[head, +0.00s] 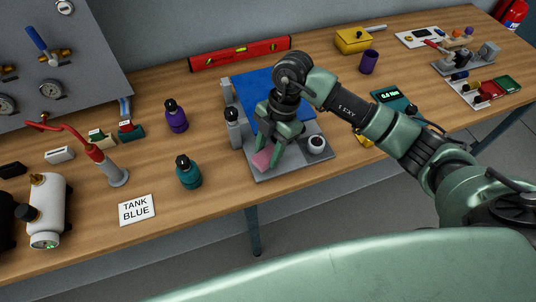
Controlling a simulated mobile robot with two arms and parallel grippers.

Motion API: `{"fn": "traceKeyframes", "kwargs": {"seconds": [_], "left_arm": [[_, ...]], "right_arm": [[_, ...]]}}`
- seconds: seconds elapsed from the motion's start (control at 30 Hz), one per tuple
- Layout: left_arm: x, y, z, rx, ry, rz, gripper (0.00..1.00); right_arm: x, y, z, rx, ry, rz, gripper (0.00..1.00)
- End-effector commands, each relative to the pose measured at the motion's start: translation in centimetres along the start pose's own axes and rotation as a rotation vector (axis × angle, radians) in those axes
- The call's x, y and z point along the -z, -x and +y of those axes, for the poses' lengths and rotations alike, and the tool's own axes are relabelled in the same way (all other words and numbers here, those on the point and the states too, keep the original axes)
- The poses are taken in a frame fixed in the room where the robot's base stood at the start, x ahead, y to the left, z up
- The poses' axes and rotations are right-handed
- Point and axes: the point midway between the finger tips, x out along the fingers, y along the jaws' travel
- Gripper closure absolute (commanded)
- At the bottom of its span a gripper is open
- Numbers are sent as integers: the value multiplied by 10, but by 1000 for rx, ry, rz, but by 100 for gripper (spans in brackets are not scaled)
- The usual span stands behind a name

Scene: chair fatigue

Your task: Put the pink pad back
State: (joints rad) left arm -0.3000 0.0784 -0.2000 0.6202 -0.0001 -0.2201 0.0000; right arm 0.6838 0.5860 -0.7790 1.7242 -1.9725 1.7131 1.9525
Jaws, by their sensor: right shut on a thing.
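The pink pad (262,159) is at the fingertips of my right gripper (271,150), low over the front left part of a grey plate (295,166). The gripper is shut on the pad, and its fingers hide part of it. I cannot tell whether the pad touches the plate. A blue panel (258,84) stands on the plate behind the gripper, partly hidden by my arm. A white round part with a dark centre (317,145) sits on the plate right of the gripper. A grey cylinder (234,128) stands at the plate's left side. My left gripper is not in view.
A teal bottle (188,173) and a purple bottle (175,117) stand left of the plate. A "TANK BLUE" card (137,210) lies near the table's front edge. A red level (240,54) lies behind. A green meter (393,97) lies right, near my arm.

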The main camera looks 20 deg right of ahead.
Motion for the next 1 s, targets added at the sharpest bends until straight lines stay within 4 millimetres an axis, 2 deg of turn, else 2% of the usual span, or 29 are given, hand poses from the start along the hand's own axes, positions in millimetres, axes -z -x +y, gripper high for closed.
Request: {"fn": "traceKeyframes", "kwargs": {"seconds": [0.1, 0.2, 0.53, 0.57, 0.6, 1.0], "left_arm": [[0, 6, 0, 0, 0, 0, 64], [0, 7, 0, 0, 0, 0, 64], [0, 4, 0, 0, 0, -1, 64], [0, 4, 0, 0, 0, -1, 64], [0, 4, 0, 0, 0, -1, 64], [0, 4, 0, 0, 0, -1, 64]], "right_arm": [[-5, -18, -1, 5, -3, 3, 92], [-8, -26, 0, 2, -1, 1, 92], [-9, -30, 0, 1, 0, 0, 92], [-9, -30, 0, 1, 0, 0, 55], [-9, -29, 0, 1, 0, 0, 51], [-9, -23, 1, -2, 0, -1, 51]]}}
